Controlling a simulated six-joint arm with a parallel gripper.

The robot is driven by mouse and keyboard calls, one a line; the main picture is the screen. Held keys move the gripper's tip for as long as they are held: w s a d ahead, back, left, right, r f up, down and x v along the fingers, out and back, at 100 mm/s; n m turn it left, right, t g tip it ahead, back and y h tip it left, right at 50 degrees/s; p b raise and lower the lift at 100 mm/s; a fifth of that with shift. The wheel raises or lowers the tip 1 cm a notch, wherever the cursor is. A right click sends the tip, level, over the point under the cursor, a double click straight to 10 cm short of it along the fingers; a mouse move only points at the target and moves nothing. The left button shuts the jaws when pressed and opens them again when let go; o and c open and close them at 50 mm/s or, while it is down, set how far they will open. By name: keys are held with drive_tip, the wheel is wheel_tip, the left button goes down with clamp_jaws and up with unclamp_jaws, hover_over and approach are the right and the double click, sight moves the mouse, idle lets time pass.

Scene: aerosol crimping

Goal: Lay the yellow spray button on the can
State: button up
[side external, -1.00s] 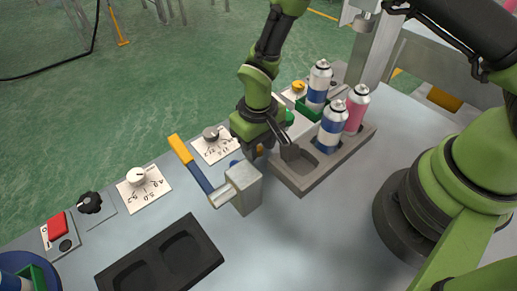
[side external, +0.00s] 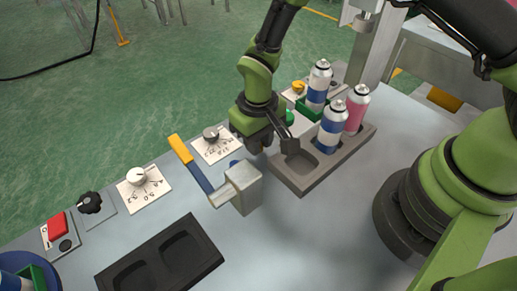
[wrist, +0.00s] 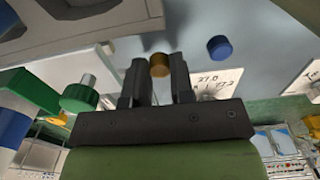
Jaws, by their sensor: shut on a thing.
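The yellow spray button (wrist: 159,65) sits between the two dark fingertips of my gripper (wrist: 158,75) in the wrist view. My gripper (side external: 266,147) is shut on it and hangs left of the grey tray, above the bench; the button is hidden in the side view. A blue-and-white can (side external: 318,86) stands upright in a green holder (side external: 307,110) at the back. Another blue-and-white can (side external: 331,128) and a pink can (side external: 355,108) stand upright in the grey tray. A can and green holder part (wrist: 18,82) also show at the left of the wrist view.
The grey tray (side external: 300,182) has an empty front pocket. A metal block with a yellow-tipped lever (side external: 244,190) stands close by. A blue button (wrist: 219,47) lies near a dial card. A black two-pocket tray (side external: 160,262) is in front. A green knob (wrist: 80,95) is near the holder.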

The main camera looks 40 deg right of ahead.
sight(323, 63)
drive_tip(key=shift+r, duration=1.85)
drive_tip(key=d+r+m, duration=0.2)
drive_tip(key=d+r, duration=0.2)
drive_tip(key=d, duration=0.1)
drive_tip(key=d+r+m, duration=0.2)
drive_tip(key=d+r, duration=0.3)
drive_tip(key=d, duration=0.1)
drive_tip(key=d+r+m, duration=0.2)
drive_tip(key=d+r, duration=0.2)
drive_tip(key=d, duration=0.2)
drive_tip(key=shift+w+r, duration=0.1)
drive_tip(key=shift+r, duration=0.15)
drive_tip(key=shift+f, duration=1.5)
drive_tip(key=shift+f, duration=0.15)
drive_tip(key=o, duration=0.7)
drive_tip(key=shift+o, duration=0.2)
